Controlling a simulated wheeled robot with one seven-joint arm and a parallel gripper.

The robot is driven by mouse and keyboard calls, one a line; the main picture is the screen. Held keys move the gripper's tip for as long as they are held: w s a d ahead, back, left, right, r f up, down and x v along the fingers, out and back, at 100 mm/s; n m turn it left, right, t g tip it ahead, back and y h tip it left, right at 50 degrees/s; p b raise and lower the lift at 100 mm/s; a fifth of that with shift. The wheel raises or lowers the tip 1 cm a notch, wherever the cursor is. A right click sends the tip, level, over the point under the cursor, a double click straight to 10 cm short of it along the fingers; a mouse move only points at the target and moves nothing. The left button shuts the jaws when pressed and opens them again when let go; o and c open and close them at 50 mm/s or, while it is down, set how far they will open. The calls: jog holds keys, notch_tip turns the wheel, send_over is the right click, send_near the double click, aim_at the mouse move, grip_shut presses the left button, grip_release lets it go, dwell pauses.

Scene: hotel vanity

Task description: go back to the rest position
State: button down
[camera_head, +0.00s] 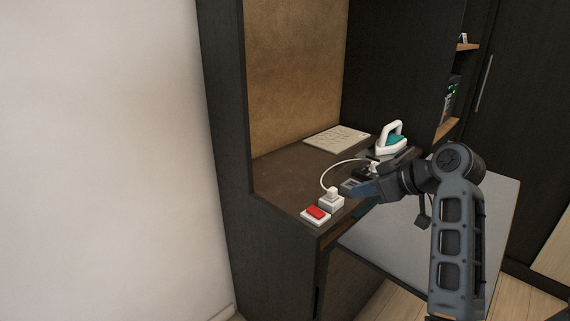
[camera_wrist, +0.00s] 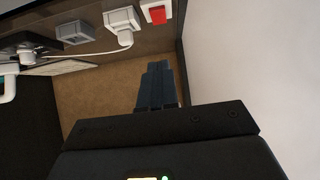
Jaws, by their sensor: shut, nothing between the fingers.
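My gripper (camera_head: 362,190) is shut and empty. In the head view it points left, in front of the dark vanity counter (camera_head: 285,180), near a white plug in a socket (camera_head: 331,200). In the wrist view the closed fingers (camera_wrist: 157,85) show in the middle, with the socket and plug (camera_wrist: 122,25) above and to the left. The fingers appear apart from these things, though the exact gap is hard to judge.
A red switch (camera_head: 316,214) sits at the counter's front corner. A white and teal iron (camera_head: 391,139) and a pale flat panel (camera_head: 338,138) stand farther back. A grey board (camera_head: 400,240) extends below my arm. A white wall (camera_head: 100,160) is at left.

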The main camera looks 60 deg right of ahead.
jog(key=a+f+m, duration=0.1)
jog(key=a+f, duration=0.3)
jog(key=a, duration=0.3)
jog(key=w+a+f+h, duration=0.1)
jog(key=a+f, duration=0.3)
jog(key=a, duration=0.4)
jog(key=a+f+m, duration=0.1)
jog(key=a+f, duration=0.4)
jog(key=a, duration=0.2)
jog(key=s+a+r+n+t+y, duration=0.1)
jog(key=s+a+r+n+t, duration=0.1)
jog(key=s+a+r, duration=0.2)
jog(key=s+a+r+n+t+y, duration=0.2)
jog(key=s+a+r, duration=0.2)
jog(key=s+a, duration=0.7)
jog(key=shift+s+a+r+n, duration=0.2)
jog(key=shift+s+n, duration=0.2)
jog(key=shift+s, duration=0.15)
